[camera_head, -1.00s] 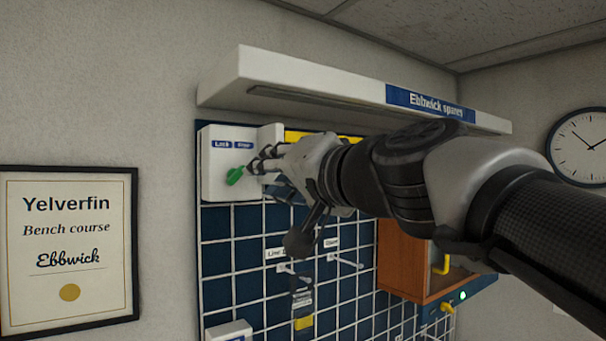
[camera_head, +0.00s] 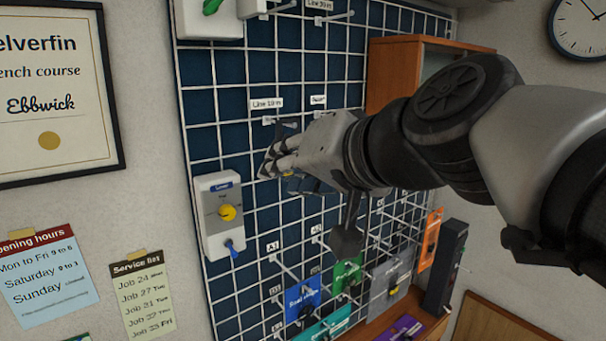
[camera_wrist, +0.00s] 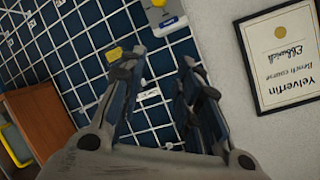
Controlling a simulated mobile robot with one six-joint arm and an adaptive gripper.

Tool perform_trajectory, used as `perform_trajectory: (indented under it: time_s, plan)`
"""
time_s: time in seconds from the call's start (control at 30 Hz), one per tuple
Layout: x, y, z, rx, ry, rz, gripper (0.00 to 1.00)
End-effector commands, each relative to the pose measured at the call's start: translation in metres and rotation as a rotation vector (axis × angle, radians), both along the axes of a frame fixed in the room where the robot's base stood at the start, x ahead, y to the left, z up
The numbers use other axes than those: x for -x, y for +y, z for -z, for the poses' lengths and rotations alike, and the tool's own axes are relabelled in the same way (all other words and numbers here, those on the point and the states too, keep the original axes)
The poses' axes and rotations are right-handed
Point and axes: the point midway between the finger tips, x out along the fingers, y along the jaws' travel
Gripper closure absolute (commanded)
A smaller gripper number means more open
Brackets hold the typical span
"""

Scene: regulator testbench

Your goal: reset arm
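My gripper (camera_head: 272,165) is in front of the blue wall panel (camera_head: 240,90) with its white wire grid, below the "Line 19 m" label. In the wrist view my gripper (camera_wrist: 155,75) has its two fingers spread apart, with bare grid and a small hook between them and nothing held. My arm reaches in from the right and hides part of the panel.
A white box with a yellow knob and blue lever (camera_head: 219,215) hangs left of my gripper. A box with a green lever (camera_head: 208,15) is above. A wooden cabinet (camera_head: 395,75) stands behind my arm. Coloured cards, including a blue one (camera_head: 302,297), hang on hooks below.

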Motion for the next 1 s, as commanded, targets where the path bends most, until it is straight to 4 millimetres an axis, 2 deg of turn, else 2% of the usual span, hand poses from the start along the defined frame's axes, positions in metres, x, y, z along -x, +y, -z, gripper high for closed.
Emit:
perform_trajectory:
  time_s: [0.03, 0.17, 0.2, 0.5, 0.6, 0.7, 0.8, 1.0]
  plan:
    - [0.011, -0.009, 0.048, 0.046, 0.036, 0.007, 0.69]
    - [0.039, -0.035, 0.140, 0.173, 0.136, 0.022, 0.69]
    - [0.049, -0.043, 0.169, 0.211, 0.168, 0.026, 0.69]
    - [0.134, -0.110, 0.368, 0.487, 0.414, 0.063, 0.69]
    - [0.161, -0.130, 0.418, 0.563, 0.486, 0.075, 0.69]
    - [0.181, -0.145, 0.453, 0.620, 0.538, 0.082, 0.69]
    - [0.194, -0.154, 0.471, 0.653, 0.571, 0.087, 0.69]
    - [0.200, -0.159, 0.477, 0.670, 0.586, 0.090, 0.69]
